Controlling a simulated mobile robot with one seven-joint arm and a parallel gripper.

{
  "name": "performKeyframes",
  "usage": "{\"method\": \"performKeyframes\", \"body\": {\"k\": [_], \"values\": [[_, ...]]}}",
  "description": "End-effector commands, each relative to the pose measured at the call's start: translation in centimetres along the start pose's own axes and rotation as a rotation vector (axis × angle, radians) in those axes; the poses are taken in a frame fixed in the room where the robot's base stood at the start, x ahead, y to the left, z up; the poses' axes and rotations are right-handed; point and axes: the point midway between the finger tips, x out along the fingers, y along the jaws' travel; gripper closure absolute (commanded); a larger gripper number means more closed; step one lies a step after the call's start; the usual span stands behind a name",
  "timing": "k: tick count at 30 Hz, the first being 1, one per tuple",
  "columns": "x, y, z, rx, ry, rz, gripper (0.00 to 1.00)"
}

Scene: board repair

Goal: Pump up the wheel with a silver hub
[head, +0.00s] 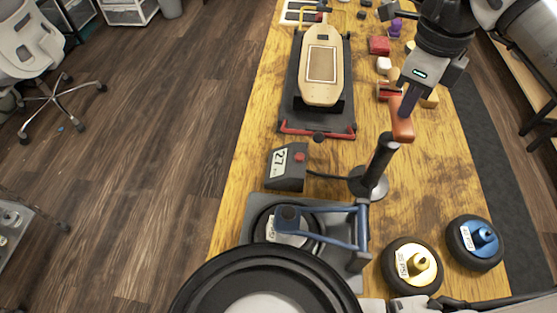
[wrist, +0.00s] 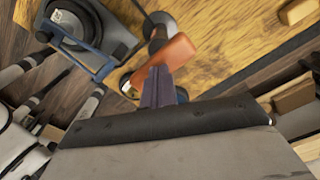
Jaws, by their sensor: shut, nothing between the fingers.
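The pump's orange handle (head: 402,121) tops a black shaft (head: 379,160) on a round grey base (head: 369,184). My gripper (head: 409,103) is shut, with its fingertips at the handle's top and nothing held between them. In the wrist view the purple-grey fingers (wrist: 158,82) overlap the handle (wrist: 166,59); I cannot tell whether they touch. A black wheel with a silver-looking hub (head: 287,238) lies in a grey holder (head: 257,207) under a blue clamp arm (head: 335,208). The wheel (wrist: 108,24) also shows in the wrist view. A gauge box (head: 287,167) seems to read 27.
A gold-hub wheel (head: 411,266) and a blue-hub wheel (head: 475,243) lie right of the holder. A wooden board (head: 322,65) rests on a dark stand (head: 290,105) farther back. Small blocks line the table's right side. A chair (head: 30,45) stands left on the floor.

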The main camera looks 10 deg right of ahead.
Motion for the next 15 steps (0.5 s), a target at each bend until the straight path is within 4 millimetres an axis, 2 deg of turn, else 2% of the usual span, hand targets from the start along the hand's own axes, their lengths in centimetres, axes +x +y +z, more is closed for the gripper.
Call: {"method": "performKeyframes", "body": {"k": [1,15], "values": [[0.8,0.0,0.0,-0.001,0.001,0.002,1.0],[3.9,0.0,0.0,-0.001,0.002,0.002,1.0]]}}
